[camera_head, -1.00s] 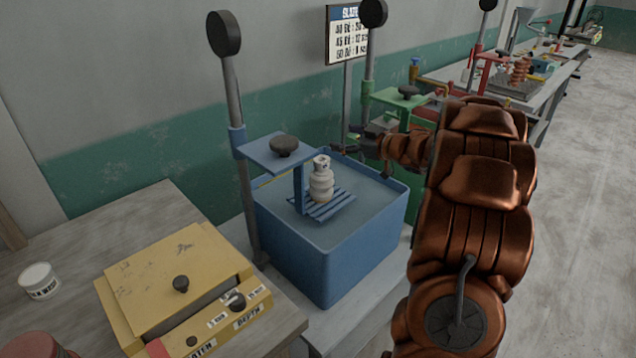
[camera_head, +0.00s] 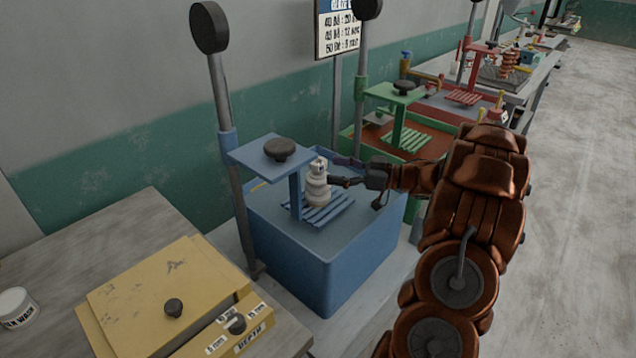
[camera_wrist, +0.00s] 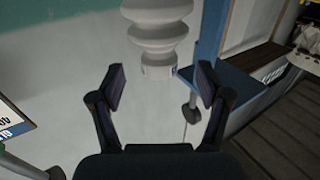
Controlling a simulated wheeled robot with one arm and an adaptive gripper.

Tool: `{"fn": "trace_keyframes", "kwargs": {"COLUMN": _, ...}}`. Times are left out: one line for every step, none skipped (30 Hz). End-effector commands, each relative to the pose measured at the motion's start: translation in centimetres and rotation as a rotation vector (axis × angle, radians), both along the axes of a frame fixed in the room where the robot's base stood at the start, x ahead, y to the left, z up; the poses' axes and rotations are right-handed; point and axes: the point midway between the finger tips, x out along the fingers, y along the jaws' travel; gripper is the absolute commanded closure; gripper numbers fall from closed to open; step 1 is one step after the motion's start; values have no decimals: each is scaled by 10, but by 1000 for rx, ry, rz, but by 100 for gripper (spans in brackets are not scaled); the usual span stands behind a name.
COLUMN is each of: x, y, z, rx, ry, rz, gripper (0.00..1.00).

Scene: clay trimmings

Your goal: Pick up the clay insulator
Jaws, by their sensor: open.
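The clay insulator (camera_head: 317,187) is pale, ribbed and upright on the blue slatted rack (camera_head: 325,212) at the blue tank. In the wrist view the insulator (camera_wrist: 157,35) is at the top centre, beyond the fingertips. My gripper (camera_head: 333,171) is close to its right side in the head view. In the wrist view my gripper (camera_wrist: 160,85) has its two dark fingers spread apart with nothing between them. The head view does not clearly show whether a finger touches the insulator.
The blue tank (camera_head: 325,270) has a post and small blue platform (camera_head: 262,153) with a black knob beside the insulator. A yellow box (camera_head: 150,295) is on the front-left table. Green (camera_head: 405,140) and red (camera_head: 462,97) racks stand behind to the right.

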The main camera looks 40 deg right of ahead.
Motion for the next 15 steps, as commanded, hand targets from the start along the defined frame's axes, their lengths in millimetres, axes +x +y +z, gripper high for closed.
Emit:
{"fn": "trace_keyframes", "kwargs": {"x": 2, "y": 2, "z": 1, "rx": 1, "ry": 0, "rz": 1, "gripper": 23}}
{"fn": "trace_keyframes", "kwargs": {"x": 4, "y": 4, "z": 1, "rx": 1, "ry": 0, "rz": 1, "gripper": 23}}
{"fn": "trace_keyframes", "kwargs": {"x": 7, "y": 7, "z": 1, "rx": 1, "ry": 0, "rz": 2, "gripper": 23}}
{"fn": "trace_keyframes", "kwargs": {"x": 10, "y": 9, "z": 1, "rx": 1, "ry": 0, "rz": 3, "gripper": 23}}
{"fn": "trace_keyframes", "kwargs": {"x": 12, "y": 12, "z": 0, "rx": 2, "ry": -1, "rz": 3, "gripper": 23}}
{"fn": "trace_keyframes", "kwargs": {"x": 16, "y": 15, "z": 0, "rx": 2, "ry": -1, "rz": 4, "gripper": 23}}
{"fn": "trace_keyframes", "kwargs": {"x": 18, "y": 17, "z": 0, "rx": 3, "ry": -2, "rz": 3, "gripper": 23}}
{"fn": "trace_keyframes", "kwargs": {"x": 21, "y": 19, "z": -1, "rx": 4, "ry": -1, "rz": 2, "gripper": 23}}
{"fn": "trace_keyframes", "kwargs": {"x": 24, "y": 22, "z": -1, "rx": 3, "ry": 0, "rz": 1, "gripper": 23}}
{"fn": "trace_keyframes", "kwargs": {"x": 26, "y": 23, "z": -2, "rx": 2, "ry": -1, "rz": 0, "gripper": 23}}
{"fn": "trace_keyframes", "kwargs": {"x": 28, "y": 25, "z": -2, "rx": 1, "ry": 0, "rz": -1, "gripper": 23}}
{"fn": "trace_keyframes", "kwargs": {"x": 31, "y": 27, "z": -3, "rx": 1, "ry": 1, "rz": -1, "gripper": 23}}
{"fn": "trace_keyframes", "kwargs": {"x": 32, "y": 28, "z": -3, "rx": 1, "ry": 1, "rz": -2, "gripper": 23}}
{"fn": "trace_keyframes", "kwargs": {"x": 34, "y": 29, "z": -3, "rx": 0, "ry": 0, "rz": -3, "gripper": 23}}
{"fn": "trace_keyframes", "kwargs": {"x": 35, "y": 30, "z": -3, "rx": 0, "ry": 0, "rz": -3, "gripper": 23}}
